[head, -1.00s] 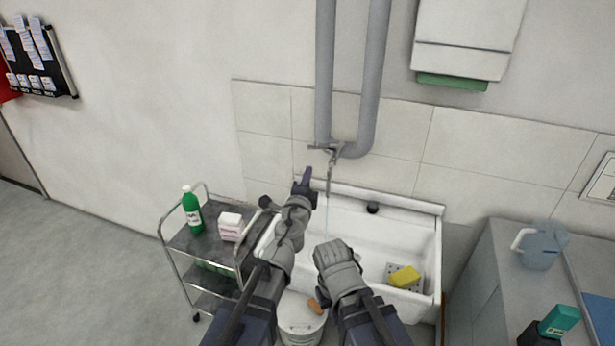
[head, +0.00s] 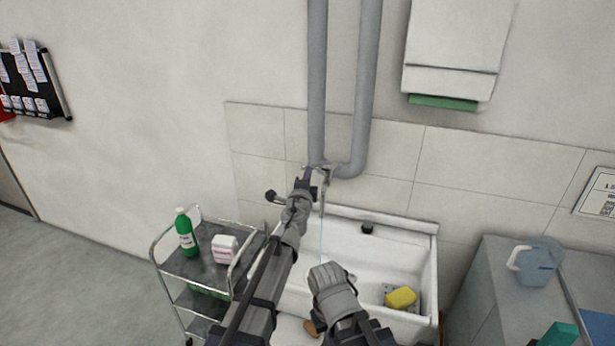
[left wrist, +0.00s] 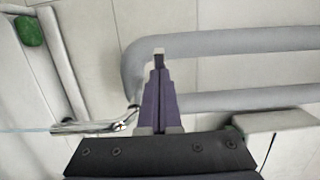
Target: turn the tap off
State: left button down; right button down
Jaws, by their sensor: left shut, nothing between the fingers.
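The metal tap (head: 325,182) sticks out from the wall under the grey pipes. A thin stream of water (head: 321,235) falls from its spout into the white sink (head: 425,262). My left gripper (head: 307,174) is shut and empty, with its purple fingers up at the tap's left side, covering part of the handle. In the left wrist view its fingertips (left wrist: 159,56) overlap the grey pipe, and the tap's spout (left wrist: 85,127) lies left of the fingers. I cannot tell whether they touch the handle. My right wrist is over the sink front; its fingers are hidden.
A trolley (head: 195,265) with a green bottle (head: 186,232) and a white box (head: 225,249) stands left of the sink. A yellow sponge (head: 400,297) lies in the sink. A counter with a blue jug (head: 540,260) is at the right. A dispenser (head: 452,50) hangs above.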

pick_arm(q)
jog(key=shift+w+a+r, duration=0.1)
jog(key=shift+w, duration=0.4)
jog(key=shift+w+a+r, duration=0.1)
jog(key=shift+w, duration=0.35)
jog(key=s+a, duration=0.2)
jog(key=s, duration=0.5)
jog(key=s+a, duration=0.3)
jog(key=s, duration=0.4)
jog(key=s+a+f+n+g+y, duration=0.7)
jog(key=a+f+n+y, duration=0.15)
jog(key=f+n, duration=0.35)
jog(key=s+d+f+n+g+h, duration=0.1)
jog(key=s+d+f+g, duration=0.1)
jog(key=s, duration=0.4)
jog(key=s+d+f+n+g+h, duration=0.1)
jog(key=s+d+f+g+h, duration=0.1)
jog(key=s+f+g, duration=0.2)
jog(key=s+d+f+n+g+h, duration=0.1)
jog(key=s+f+g, duration=0.3)
jog(key=s, duration=0.6)
jog(key=shift+s+d+n+g, duration=0.2)
jog(key=shift+d+n+g, duration=0.35)
jog(key=shift+d, duration=0.35)
